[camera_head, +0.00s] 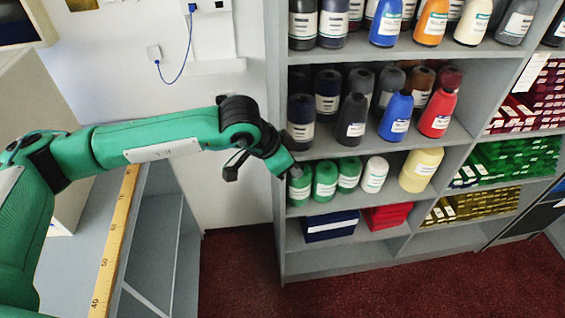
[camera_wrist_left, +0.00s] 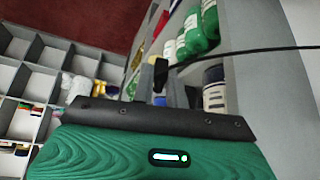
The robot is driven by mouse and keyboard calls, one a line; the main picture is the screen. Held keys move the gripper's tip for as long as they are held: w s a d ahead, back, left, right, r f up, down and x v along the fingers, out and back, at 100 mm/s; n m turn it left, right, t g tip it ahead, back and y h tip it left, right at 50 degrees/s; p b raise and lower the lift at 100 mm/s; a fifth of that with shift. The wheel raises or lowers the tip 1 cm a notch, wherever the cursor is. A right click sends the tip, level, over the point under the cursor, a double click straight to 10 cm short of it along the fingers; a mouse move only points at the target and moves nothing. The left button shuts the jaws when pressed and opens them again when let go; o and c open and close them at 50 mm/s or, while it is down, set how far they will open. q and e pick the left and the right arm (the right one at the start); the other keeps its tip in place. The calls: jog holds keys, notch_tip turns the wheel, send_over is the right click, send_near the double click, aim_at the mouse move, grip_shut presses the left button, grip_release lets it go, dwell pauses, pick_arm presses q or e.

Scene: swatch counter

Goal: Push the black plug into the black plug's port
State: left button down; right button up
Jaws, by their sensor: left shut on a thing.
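My left gripper (camera_head: 233,168) is at the end of the green arm, in front of the white wall and just left of the grey shelf unit. In the left wrist view, a narrow black piece stands beyond the dark gripper base, and I take it to be the black plug (camera_wrist_left: 160,76) in the shut jaws. A thin black cable (camera_wrist_left: 250,51) runs from there to the right. The plug is too small to make out in the head view. I cannot make out the black plug's port in either view. My right gripper is not in view.
The shelf unit (camera_head: 279,240) holds several bottles, with green bottles (camera_head: 325,178) close to the gripper. A blue plug (camera_head: 192,8) with a blue cable is on the wall. A grey counter with a yellow ruler (camera_head: 116,240) is at left. Red carpet (camera_head: 240,270) lies below.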

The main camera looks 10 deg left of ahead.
pick_arm(q)
jog(key=shift+w+d+f+m, duration=0.3)
jog(key=shift+w+f, duration=0.05)
jog(key=shift+f, duration=0.05)
jog(key=s+a+r+n+t+y, duration=0.2)
jog(key=s+a+r+n, duration=0.5)
jog(key=r, duration=0.5)
jog(key=shift+s+a+n+t+y, duration=0.15)
jog(key=shift+a+n+t+y, duration=0.15)
jog(key=shift+a+n+y, duration=0.45)
jog(key=shift+a+m, duration=0.2)
jog(key=shift+m, duration=0.05)
jog(key=w+d+n+y, duration=0.2)
jog(key=w+d+n, duration=0.2)
jog(key=w+d, duration=0.5)
jog(key=shift+w+d+n+t, duration=0.3)
jog(key=shift+w+d, duration=0.05)
jog(key=shift+d, duration=0.7)
